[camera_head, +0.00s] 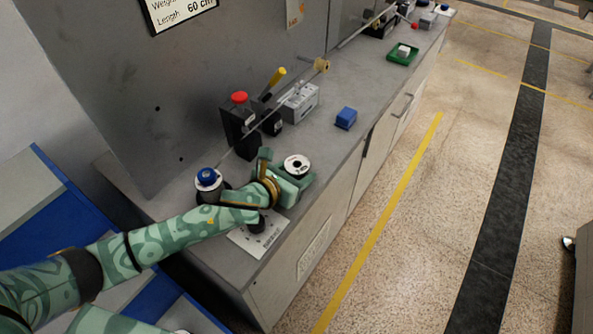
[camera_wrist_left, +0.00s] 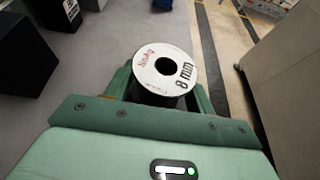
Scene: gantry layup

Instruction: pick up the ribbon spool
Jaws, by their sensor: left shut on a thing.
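The ribbon spool (camera_head: 297,164) has a white round face with a dark centre hole. In the left wrist view the spool (camera_wrist_left: 164,70) shows "8 mm" printed on its face and a dark body below. My left gripper (camera_head: 296,176) is shut on the spool, with a green finger on either side of it, over the front part of the grey bench (camera_head: 322,165). I cannot tell whether the spool touches the bench top. My right gripper is not in view.
A blue block (camera_head: 346,118) sits right of the spool. A black box with a red button (camera_head: 239,98) and a blue-capped container (camera_head: 208,179) stand behind and left. A green tray (camera_head: 403,52) is farther along.

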